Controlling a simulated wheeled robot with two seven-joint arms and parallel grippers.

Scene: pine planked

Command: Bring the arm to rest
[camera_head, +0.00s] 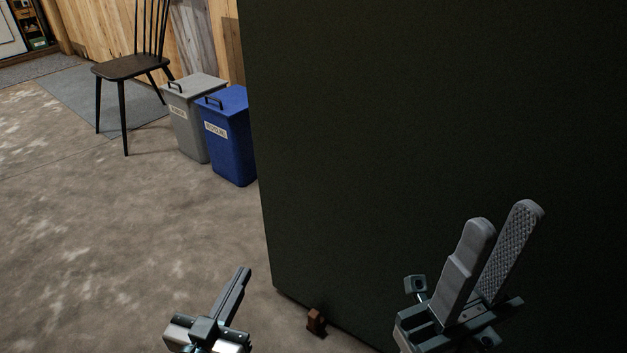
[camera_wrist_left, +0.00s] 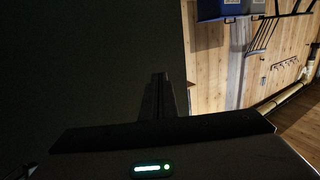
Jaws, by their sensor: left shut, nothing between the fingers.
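My left gripper (camera_head: 243,272) is low in the head view, left of the dark panel's lower corner. Its fingers are together and hold nothing. In the left wrist view its fingers (camera_wrist_left: 158,82) show as one dark shape in front of the dark surface. My right gripper (camera_head: 505,215) is at the lower right of the head view, in front of the dark panel. Its two grey fingers stand apart with a gap between them and nothing in the gap. Most of both arms is out of view.
A large dark panel (camera_head: 420,110) fills the right side, with a small brown block (camera_head: 316,320) at its base. A grey bin (camera_head: 190,120), a blue bin (camera_head: 228,140) and a dark chair (camera_head: 130,68) stand at the back left. The concrete floor (camera_head: 110,230) on the left is clear.

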